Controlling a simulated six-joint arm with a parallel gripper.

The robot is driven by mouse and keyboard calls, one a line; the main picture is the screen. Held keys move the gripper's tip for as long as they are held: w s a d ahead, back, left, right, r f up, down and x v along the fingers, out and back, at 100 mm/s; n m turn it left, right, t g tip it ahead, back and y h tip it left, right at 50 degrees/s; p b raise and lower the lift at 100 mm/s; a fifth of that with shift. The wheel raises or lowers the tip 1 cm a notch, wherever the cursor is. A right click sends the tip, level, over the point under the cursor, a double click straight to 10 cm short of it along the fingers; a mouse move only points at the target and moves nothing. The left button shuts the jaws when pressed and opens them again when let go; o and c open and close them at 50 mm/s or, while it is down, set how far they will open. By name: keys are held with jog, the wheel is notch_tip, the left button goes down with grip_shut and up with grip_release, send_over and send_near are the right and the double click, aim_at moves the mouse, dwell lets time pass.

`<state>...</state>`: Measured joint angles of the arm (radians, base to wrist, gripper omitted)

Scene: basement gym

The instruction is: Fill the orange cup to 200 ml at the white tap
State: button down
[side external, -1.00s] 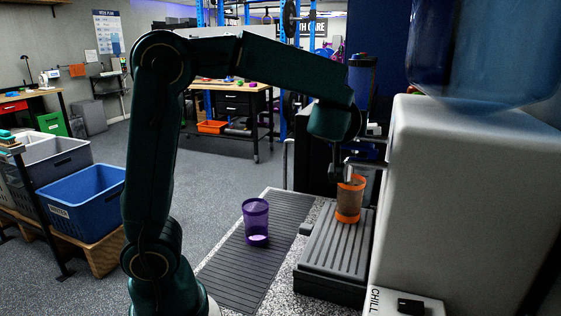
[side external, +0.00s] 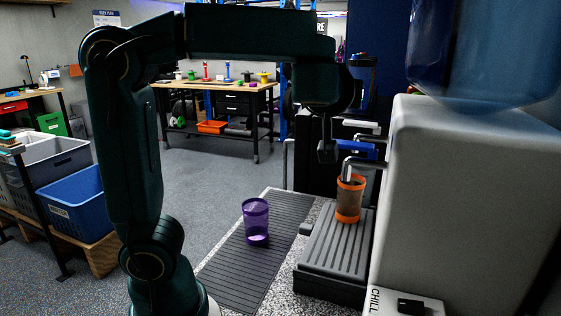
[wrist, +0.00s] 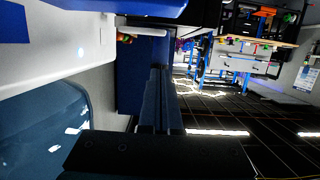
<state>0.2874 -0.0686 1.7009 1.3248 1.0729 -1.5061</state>
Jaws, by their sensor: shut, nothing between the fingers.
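The orange cup (side external: 348,204), see-through with an orange rim and base, stands upright on the grey ribbed drip tray (side external: 325,255). A metal spout (side external: 347,172) of the dispenser hangs right over its mouth. I cannot read the water level in the cup. A white tap part (side external: 361,124) sticks out of the dispenser, above and behind a blue one (side external: 367,150); the white part also shows in the wrist view (wrist: 142,36). My gripper (side external: 327,155) is shut and empty, left of the taps and above the cup. Its closed fingers (wrist: 159,72) show in the wrist view.
A purple cup (side external: 256,222) stands on the dark ribbed mat (side external: 240,262) left of the drip tray. The white dispenser (side external: 460,200) with its blue bottle (side external: 480,45) blocks the right.

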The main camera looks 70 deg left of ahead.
jog(key=shift+v, duration=2.7)
jog(key=shift+s+a, duration=0.1)
jog(key=s+a+f+g+h, duration=0.3)
jog(key=s+f+g, duration=0.2)
jog(key=s+f, duration=0.5)
jog(key=s+d+f+m+h, duration=0.4)
jog(key=d+f+m+h, duration=0.3)
jog(key=d, duration=0.4)
jog(key=shift+d+f+m+h, duration=0.35)
jog(key=shift+f+m+h, duration=0.1)
jog(key=shift+m, duration=0.55)
